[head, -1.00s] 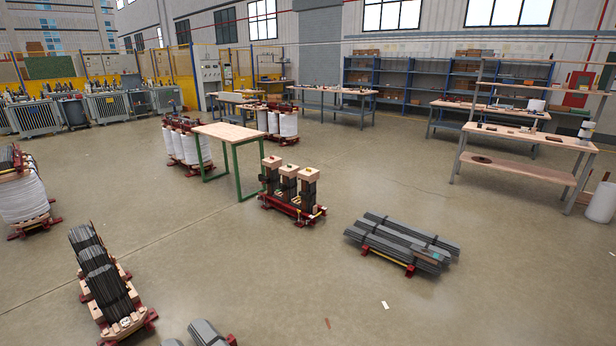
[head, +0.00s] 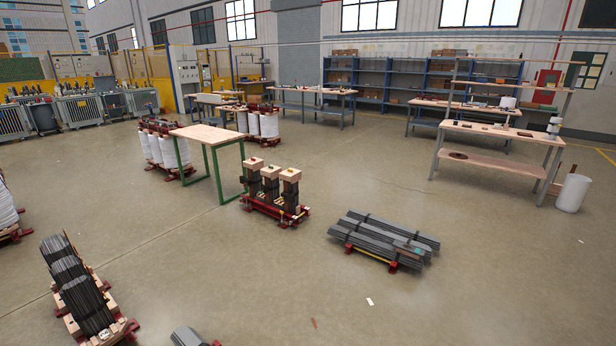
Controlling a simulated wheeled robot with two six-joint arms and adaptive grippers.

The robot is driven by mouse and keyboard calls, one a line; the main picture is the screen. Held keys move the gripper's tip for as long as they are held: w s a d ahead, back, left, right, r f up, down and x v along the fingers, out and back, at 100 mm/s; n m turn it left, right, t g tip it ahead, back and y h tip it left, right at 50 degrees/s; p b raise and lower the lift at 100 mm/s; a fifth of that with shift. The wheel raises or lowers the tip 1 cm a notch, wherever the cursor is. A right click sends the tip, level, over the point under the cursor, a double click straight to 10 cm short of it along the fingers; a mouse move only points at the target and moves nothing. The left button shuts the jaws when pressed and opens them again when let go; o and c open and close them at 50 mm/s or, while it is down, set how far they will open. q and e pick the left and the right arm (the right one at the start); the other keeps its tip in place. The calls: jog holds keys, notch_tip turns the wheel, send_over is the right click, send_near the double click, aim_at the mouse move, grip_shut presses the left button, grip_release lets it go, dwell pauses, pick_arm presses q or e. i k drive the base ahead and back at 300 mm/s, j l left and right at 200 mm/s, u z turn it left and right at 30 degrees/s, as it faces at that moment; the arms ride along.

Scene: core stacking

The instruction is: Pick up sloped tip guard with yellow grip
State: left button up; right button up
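No sloped tip guard with a yellow grip can be made out for certain at this distance. A three-legged core (head: 268,205) stands on a red base near the middle, with pale wooden blocks (head: 291,174) on its legs. Small items lie on the wooden workbench (head: 545,137) at the right, also too small to tell. Neither of my grippers is in view.
A green-legged table (head: 207,134) with a bare top stands behind the core. A stack of grey sheets (head: 383,238) lies on red supports to its right. Another core (head: 78,285) is at the lower left. A white bin (head: 573,194) stands at the right. Open floor lies between them.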

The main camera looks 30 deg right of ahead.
aim_at(291, 175)
jog(key=l+z, duration=0.1)
jog(key=z, duration=0.3)
jog(key=l+z, duration=0.15)
jog(key=z, duration=0.25)
jog(key=l+z, duration=0.1)
jog(key=z, duration=0.3)
jog(key=i+l+z, duration=0.3)
jog(key=i+l, duration=1.05)
jog(key=i+u, duration=0.8)
jog(key=i+l+u, duration=0.15)
jog(key=i+u, duration=0.25)
jog(key=i+j+u, duration=0.2)
jog(key=i+u, duration=0.15)
jog(key=i, duration=0.65)
jog(key=i+l+u, duration=0.1)
jog(key=i+u, duration=0.25)
jog(key=i, duration=0.65)
jog(key=i+l+z, duration=0.2)
jog(key=i, duration=0.35)
jog(key=i+j+z, duration=0.2)
jog(key=i, duration=0.35)
jog(key=i+z, duration=0.15)
jog(key=i, duration=0.45)
jog(key=i+j+z, duration=0.2)
jog(key=i, duration=0.35)
